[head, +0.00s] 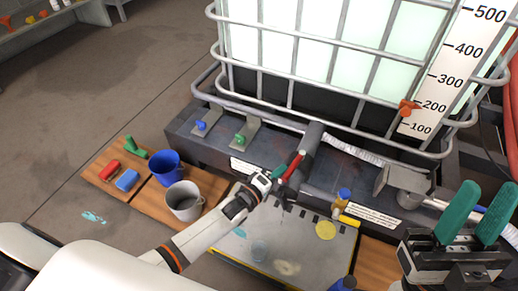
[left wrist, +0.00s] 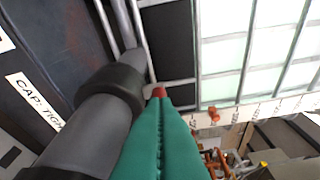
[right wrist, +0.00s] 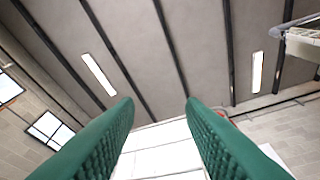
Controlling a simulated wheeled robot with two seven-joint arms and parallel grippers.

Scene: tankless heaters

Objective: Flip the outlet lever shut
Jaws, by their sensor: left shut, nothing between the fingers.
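The outlet lever (head: 294,166) is a red handle beside the grey outlet pipe (head: 311,148) at the tank's foot; it slants up towards the pipe. In the left wrist view only a small red tip (left wrist: 159,92) shows past my fingers, beside the pipe (left wrist: 88,125). My left gripper (head: 279,173) is shut and empty, its teal fingers right at the lever on its left side; I cannot tell whether they touch. The lever's base is partly hidden by my gripper. My right gripper (head: 474,212) is open and empty at the lower right, well away from the lever.
A caged white tank (head: 300,50) stands behind. A blue mug (head: 167,168) and grey mug (head: 184,202) stand left of my left arm. A blue-capped bottle (head: 342,198) stands right of the lever.

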